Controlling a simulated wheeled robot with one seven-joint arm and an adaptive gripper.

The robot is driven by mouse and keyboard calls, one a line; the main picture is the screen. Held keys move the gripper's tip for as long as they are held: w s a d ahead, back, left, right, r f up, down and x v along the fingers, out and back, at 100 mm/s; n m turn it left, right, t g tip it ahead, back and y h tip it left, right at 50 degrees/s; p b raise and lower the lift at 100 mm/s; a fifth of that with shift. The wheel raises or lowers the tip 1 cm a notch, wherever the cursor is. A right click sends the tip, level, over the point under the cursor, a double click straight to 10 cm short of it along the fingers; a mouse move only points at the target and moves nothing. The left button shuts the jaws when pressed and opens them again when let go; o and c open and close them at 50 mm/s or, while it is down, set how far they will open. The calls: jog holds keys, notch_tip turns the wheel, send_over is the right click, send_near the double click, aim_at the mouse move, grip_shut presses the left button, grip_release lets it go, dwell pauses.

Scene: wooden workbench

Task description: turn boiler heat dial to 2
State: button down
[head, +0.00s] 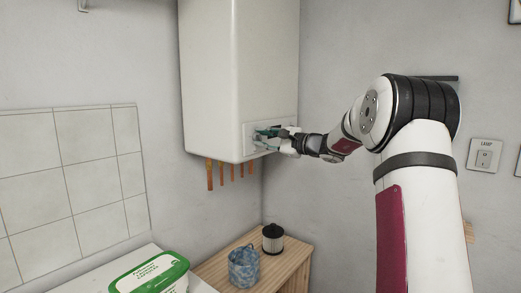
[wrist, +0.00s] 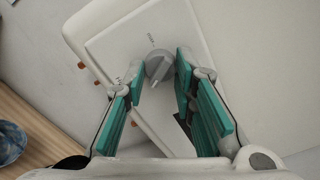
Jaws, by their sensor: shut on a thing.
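The white boiler (head: 235,80) hangs on the wall in the head view, with a control panel low on its front. In the wrist view the panel (wrist: 112,50) carries a grey dial (wrist: 158,66) with small markings around it. My gripper (wrist: 162,76) has its teal fingers on either side of the dial and is shut on it. In the head view my gripper (head: 268,133) is at the panel and hides the dial. The markings are too small to read, so I cannot tell the dial's setting.
Copper pipes (head: 222,174) hang below the boiler. Under it, a wooden bench (head: 292,262) holds a blue patterned mug (head: 243,267) and a dark-lidded jar (head: 272,238). A green-and-white tub (head: 150,272) stands at front left. A lamp switch (head: 484,156) is on the right wall.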

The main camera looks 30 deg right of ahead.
jog(key=shift+n+b, duration=0.7)
jog(key=shift+b, duration=0.45)
jog(key=c, duration=1.3)
grip_release()
jog(key=shift+s, duration=0.1)
jog(key=v, duration=1.1)
jog(key=shift+s+d+r, duration=0.1)
jog(key=shift+s+d, duration=0.05)
jog(key=shift+s, duration=0.25)
